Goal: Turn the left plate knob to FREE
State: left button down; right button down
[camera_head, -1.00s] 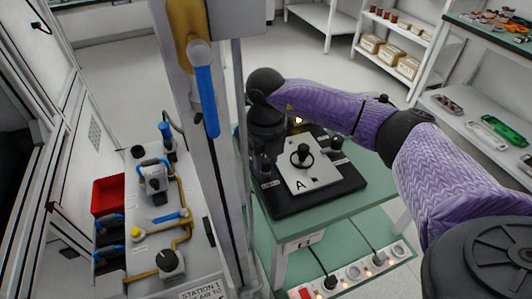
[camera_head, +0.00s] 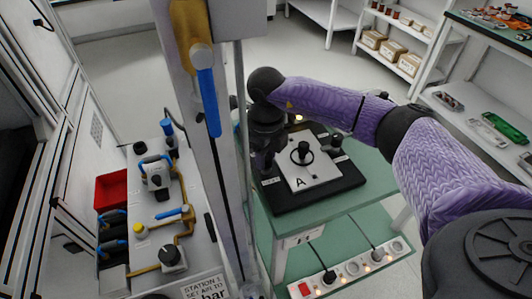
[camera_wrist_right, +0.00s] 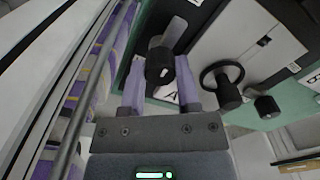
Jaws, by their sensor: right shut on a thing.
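The black left plate knob (camera_wrist_right: 158,64) shows in the right wrist view, with a small white mark on its face. My right gripper (camera_wrist_right: 160,84) has one finger on each side of the knob and is shut on it. In the head view my right gripper (camera_head: 264,160) points down at the left side of the black base plate (camera_head: 345,182) and hides most of the knob. The white plate marked A (camera_head: 318,176) lies on the base. The label by the left knob is too small to read. My left gripper is not in view.
A black ring handle (camera_head: 302,153) stands mid-plate, with another black knob (camera_head: 336,140) to its right. The fixture sits on a green table (camera_head: 350,207) beside a grey upright post (camera_head: 205,170). A power strip (camera_head: 350,270) lies below. The valve station (camera_head: 150,250) is at left.

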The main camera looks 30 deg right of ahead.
jog(key=c, duration=0.5)
grip_release()
jog(key=shift+c, duration=0.2)
jog(key=shift+o, duration=1.1)
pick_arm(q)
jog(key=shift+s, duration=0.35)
pick_arm(e)
notch_tip(320, 180, up, 9)
jog(key=p, duration=0.3)
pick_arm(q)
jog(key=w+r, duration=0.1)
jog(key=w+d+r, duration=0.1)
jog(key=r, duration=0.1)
pick_arm(e)
jog(key=shift+r, duration=0.5)
